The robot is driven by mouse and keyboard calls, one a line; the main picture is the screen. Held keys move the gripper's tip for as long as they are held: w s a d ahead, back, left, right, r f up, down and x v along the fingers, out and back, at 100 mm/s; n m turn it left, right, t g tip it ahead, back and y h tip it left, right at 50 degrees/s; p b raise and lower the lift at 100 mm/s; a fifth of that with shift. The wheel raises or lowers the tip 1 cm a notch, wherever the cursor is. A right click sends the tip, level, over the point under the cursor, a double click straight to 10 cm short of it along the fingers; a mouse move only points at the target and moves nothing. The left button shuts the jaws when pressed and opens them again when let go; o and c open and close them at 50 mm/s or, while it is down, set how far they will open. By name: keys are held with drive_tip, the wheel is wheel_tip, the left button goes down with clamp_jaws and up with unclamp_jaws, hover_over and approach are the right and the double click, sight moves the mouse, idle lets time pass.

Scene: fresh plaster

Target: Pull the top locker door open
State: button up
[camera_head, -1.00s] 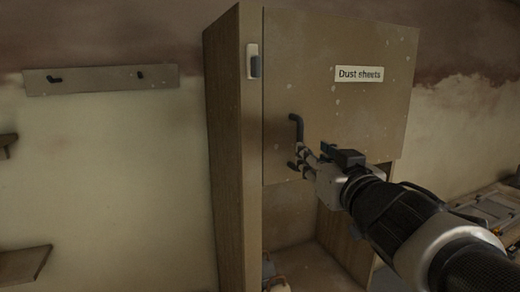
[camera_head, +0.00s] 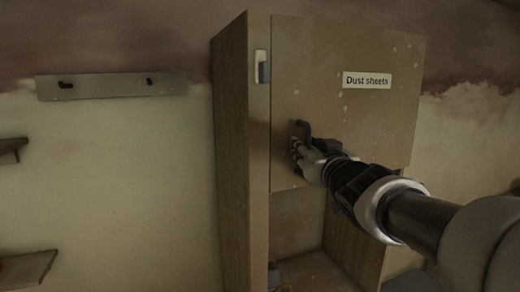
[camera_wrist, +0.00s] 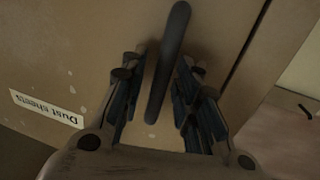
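The top locker door (camera_head: 355,120) is a tan panel with a "Dust sheets" label (camera_head: 367,80). It looks shut against the locker frame. A dark bar handle (camera_head: 304,130) sits near its left edge. My gripper (camera_head: 299,147) is at the handle in the head view and hides its lower part. In the wrist view, the handle (camera_wrist: 168,62) runs between the two sets of fingers (camera_wrist: 160,95). The fingers are spread, with a gap showing on each side of the bar. The label (camera_wrist: 46,109) shows upside down at left there.
A small latch-like fitting (camera_head: 263,68) is on the locker's front edge, left of the door. Below the door is an open compartment (camera_head: 298,225). A hook rail (camera_head: 110,85) and wooden shelves (camera_head: 25,268) are on the wall at left.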

clamp_jaws()
drive_tip(key=shift+s, duration=0.1)
idle(0.6)
